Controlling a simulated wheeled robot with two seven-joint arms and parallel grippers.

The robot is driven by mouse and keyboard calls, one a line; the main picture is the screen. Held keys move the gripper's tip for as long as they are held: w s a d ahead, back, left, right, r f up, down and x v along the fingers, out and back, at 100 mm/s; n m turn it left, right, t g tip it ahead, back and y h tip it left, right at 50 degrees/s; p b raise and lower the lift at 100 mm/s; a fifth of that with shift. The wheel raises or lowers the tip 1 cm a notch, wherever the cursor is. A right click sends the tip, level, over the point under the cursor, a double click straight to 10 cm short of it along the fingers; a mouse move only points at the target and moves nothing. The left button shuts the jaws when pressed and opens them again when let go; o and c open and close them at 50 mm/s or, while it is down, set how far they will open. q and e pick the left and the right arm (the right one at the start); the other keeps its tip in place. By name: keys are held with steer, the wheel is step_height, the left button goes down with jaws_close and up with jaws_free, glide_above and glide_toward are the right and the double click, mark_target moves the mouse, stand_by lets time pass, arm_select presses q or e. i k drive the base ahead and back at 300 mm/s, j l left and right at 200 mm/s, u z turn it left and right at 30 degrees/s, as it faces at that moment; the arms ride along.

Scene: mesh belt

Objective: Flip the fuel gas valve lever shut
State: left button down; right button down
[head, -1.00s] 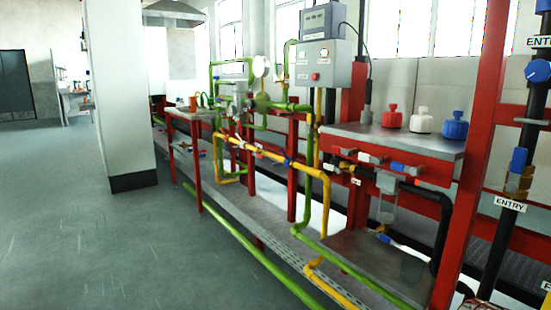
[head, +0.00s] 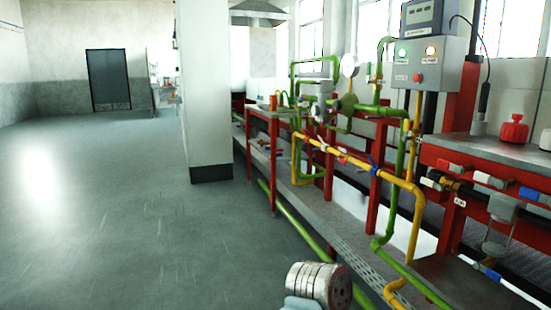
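A yellow pipe (head: 392,178) runs along the front of a red-framed pipe rig. A small red lever (head: 345,157) and a blue lever or fitting (head: 373,168) sit on it. I cannot tell which handle is the fuel gas valve lever; no readable label marks it. Neither gripper's fingers are in view. Only a ribbed metal end of what seems to be my own arm shows at the bottom edge, in front of the rig.
A grey control box (head: 418,64) with lamps and a red button stands above the pipes. Green pipes (head: 388,222) and a low grey grated plinth (head: 350,248) edge the rig. A white pillar (head: 207,110) stands at centre left. The grey floor (head: 110,210) to the left is clear.

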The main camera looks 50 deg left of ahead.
mark_target(341, 160)
steer(key=i+j+u, duration=0.25)
steer(key=j, duration=0.2)
steer(key=i+j+u, duration=0.25)
steer(key=j, duration=0.2)
steer(key=i+j+u, duration=0.25)
steer(key=j, duration=0.15)
steer(key=i+j, duration=0.3)
steer(key=j, duration=0.15)
